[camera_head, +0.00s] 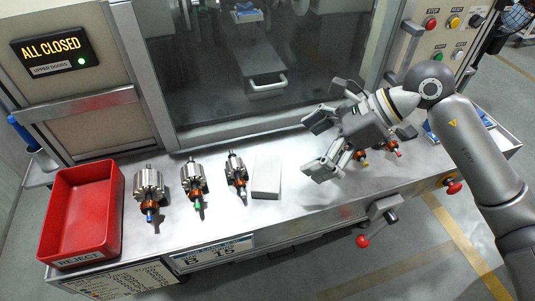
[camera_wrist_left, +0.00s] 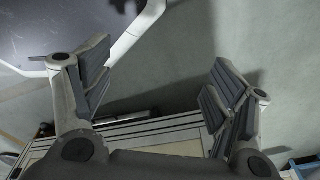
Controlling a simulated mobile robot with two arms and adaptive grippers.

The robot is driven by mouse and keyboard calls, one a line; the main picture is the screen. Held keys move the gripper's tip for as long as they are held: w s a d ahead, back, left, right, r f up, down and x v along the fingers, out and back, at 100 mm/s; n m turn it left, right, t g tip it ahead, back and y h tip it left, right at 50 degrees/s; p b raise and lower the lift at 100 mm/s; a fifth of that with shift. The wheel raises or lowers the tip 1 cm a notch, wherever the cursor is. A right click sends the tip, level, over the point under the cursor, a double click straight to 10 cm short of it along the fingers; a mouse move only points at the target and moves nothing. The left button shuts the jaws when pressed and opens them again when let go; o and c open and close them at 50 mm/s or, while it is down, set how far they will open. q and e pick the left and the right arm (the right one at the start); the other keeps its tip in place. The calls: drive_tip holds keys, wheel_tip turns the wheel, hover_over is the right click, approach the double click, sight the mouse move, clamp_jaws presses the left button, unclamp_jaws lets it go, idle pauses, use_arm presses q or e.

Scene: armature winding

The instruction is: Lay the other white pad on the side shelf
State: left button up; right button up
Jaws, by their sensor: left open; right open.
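A white pad (camera_head: 267,174) lies flat on the steel bench right of the armatures in the head view. My right gripper (camera_head: 317,143) is open and empty over the bench to the right of the pad, apart from it, with its fingers pointing left. My left gripper (camera_wrist_left: 155,82) is open and empty in the left wrist view, with floor and a wall beyond it; it does not show in the head view. I cannot make out for certain which surface is the side shelf.
A red reject bin (camera_head: 85,212) stands at the bench's left end. A blue item (camera_head: 447,131) lies at the right end. A glass door (camera_head: 262,60) closes the back.

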sight(269, 171)
drive_tip(key=shift+s+a+f+p, duration=0.2)
drive_tip(key=shift+a+f+p, duration=0.3)
drive_tip(key=shift+a, duration=0.3)
drive_tip(key=x, duration=0.3)
drive_tip(key=shift+s+a+p, duration=0.1)
drive_tip(key=shift+s+p, duration=0.2)
drive_tip(key=shift+s, duration=0.05)
drive_tip(key=shift+w+a+f, duration=0.15)
drive_tip(key=shift+a+f, duration=0.05)
drive_tip(key=shift+f, duration=0.05)
drive_tip(key=p+x, duration=0.2)
drive_tip(key=x, duration=0.2)
drive_tip(key=shift+w+a+r+p, duration=0.1)
drive_tip(key=shift+w+p, duration=0.05)
drive_tip(key=shift+p, duration=0.2)
drive_tip(key=shift+a+f, duration=0.25)
drive_tip(key=shift+w+f, duration=0.1)
drive_tip(key=shift+f, duration=0.05)
use_arm(q)
drive_tip(key=s+r, duration=0.2)
drive_tip(key=r, duration=0.1)
drive_tip(key=s+r, duration=0.1)
drive_tip(key=shift+a+r, duration=0.1)
drive_tip(key=shift+r, duration=0.05)
use_arm(e)
drive_tip(key=c, duration=0.6)
